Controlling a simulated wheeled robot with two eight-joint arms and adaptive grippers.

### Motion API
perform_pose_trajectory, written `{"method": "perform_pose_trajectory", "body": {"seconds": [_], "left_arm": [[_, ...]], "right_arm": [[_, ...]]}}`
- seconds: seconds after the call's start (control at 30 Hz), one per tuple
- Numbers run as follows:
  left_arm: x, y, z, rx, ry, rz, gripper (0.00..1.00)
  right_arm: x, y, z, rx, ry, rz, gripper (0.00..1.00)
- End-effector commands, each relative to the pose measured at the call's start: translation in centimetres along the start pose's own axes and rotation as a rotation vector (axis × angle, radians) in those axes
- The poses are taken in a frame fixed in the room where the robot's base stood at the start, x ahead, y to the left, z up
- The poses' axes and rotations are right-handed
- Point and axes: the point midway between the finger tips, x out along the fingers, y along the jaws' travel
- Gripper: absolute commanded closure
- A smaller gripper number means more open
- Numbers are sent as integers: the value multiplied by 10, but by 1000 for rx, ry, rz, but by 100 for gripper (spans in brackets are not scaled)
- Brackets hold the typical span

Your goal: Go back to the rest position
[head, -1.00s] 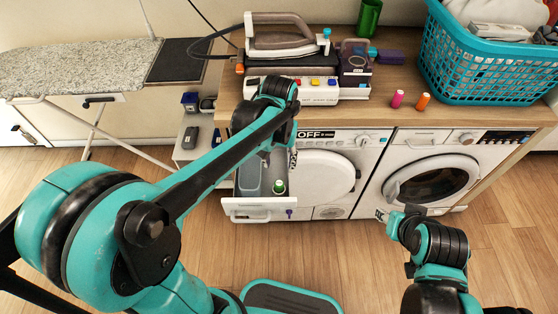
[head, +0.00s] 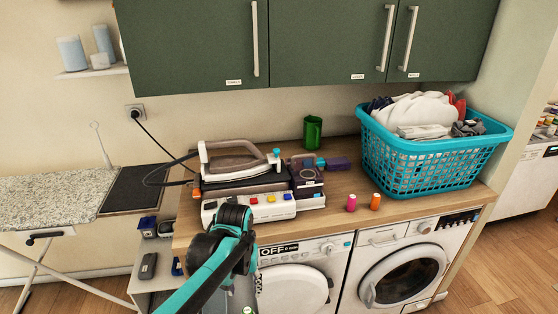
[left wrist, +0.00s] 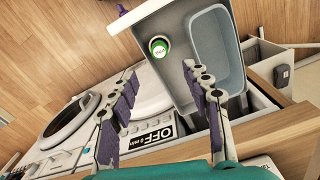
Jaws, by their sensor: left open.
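My left arm comes in from the bottom of the head view, and its wrist (head: 235,222) is in front of the counter edge. My left gripper (left wrist: 159,69) shows in the left wrist view with its two purple-padded fingers spread wide and nothing between them. Beyond the fingers is a pulled-out white drawer (left wrist: 135,14) holding a grey-blue tub (left wrist: 217,50) and a green-capped bottle (left wrist: 159,47). The bottle is apart from the fingers. In the head view the drawer is mostly cut off and hidden by my arm. My right gripper is out of view.
The wooden counter (head: 335,208) carries an iron (head: 238,160), a green mug (head: 313,132), pink (head: 351,203) and orange (head: 375,202) spools, and a teal laundry basket (head: 425,165). Two washing machines stand below. An ironing board (head: 45,195) is at left; green cabinets (head: 190,45) hang above.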

Motion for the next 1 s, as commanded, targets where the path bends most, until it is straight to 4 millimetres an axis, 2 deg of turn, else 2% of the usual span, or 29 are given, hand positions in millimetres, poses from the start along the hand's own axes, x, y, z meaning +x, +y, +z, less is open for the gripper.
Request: {"method": "perform_pose_trajectory", "body": {"seconds": [0.17,0.33,0.6,0.8,1.0], "left_arm": [[-14,-10,20,0,92,9,51],[-30,-25,52,4,269,18,51],[-32,-43,92,14,524,11,51],[-29,-48,102,17,607,3,51],[-29,-48,102,18,617,2,51]], "right_arm": [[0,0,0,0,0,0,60],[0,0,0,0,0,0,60],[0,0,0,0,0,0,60],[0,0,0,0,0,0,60],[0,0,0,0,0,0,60]]}}
